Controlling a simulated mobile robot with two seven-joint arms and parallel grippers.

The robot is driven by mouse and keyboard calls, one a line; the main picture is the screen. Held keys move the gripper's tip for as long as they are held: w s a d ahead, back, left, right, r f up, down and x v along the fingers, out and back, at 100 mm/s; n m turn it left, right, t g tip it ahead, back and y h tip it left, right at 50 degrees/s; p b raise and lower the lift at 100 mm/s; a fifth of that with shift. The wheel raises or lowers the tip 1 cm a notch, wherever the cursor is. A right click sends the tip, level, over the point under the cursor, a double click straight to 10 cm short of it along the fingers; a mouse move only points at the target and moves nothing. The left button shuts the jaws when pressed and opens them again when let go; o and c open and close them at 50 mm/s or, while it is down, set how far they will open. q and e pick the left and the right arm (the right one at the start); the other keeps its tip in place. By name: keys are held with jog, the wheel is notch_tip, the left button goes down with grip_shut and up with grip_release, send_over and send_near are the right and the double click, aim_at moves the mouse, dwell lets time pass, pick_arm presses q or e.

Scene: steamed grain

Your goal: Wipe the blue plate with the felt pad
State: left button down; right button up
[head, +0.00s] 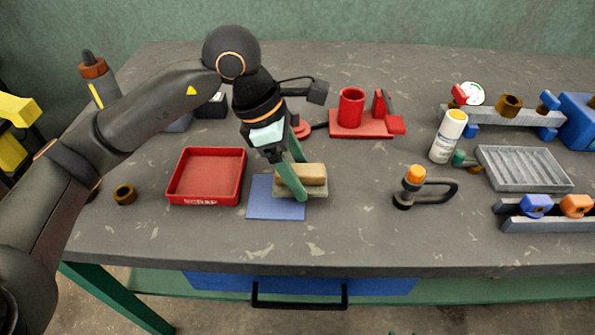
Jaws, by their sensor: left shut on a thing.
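The blue plate (275,208) is a flat blue square on the dark grey table, left of the middle and close to the front edge. The felt pad (311,191) is a grey-beige block with a tan wooden-looking top, at the plate's right side. It covers part of the plate's right side and reaches past its right edge. My left gripper (289,183) has green fingers and is shut on the felt pad. I cannot tell whether the pad's underside touches the plate. My right gripper is not in view.
A red tray (207,201) stands just left of the plate. A red fixture (362,124) with a cylinder is behind the pad. The table's front edge is near.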

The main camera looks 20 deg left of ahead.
pick_arm(q)
notch_tip(320, 180, up, 2)
jog(key=shift+r+p, duration=0.25)
jog(key=shift+p, duration=0.4)
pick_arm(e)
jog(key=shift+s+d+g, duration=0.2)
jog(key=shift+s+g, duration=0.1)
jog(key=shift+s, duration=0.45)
pick_arm(q)
jog(key=shift+r, duration=0.1)
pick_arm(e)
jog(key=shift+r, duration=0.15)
pick_arm(q)
jog(key=shift+r+p, duration=0.85)
jog(key=shift+r, duration=0.6)
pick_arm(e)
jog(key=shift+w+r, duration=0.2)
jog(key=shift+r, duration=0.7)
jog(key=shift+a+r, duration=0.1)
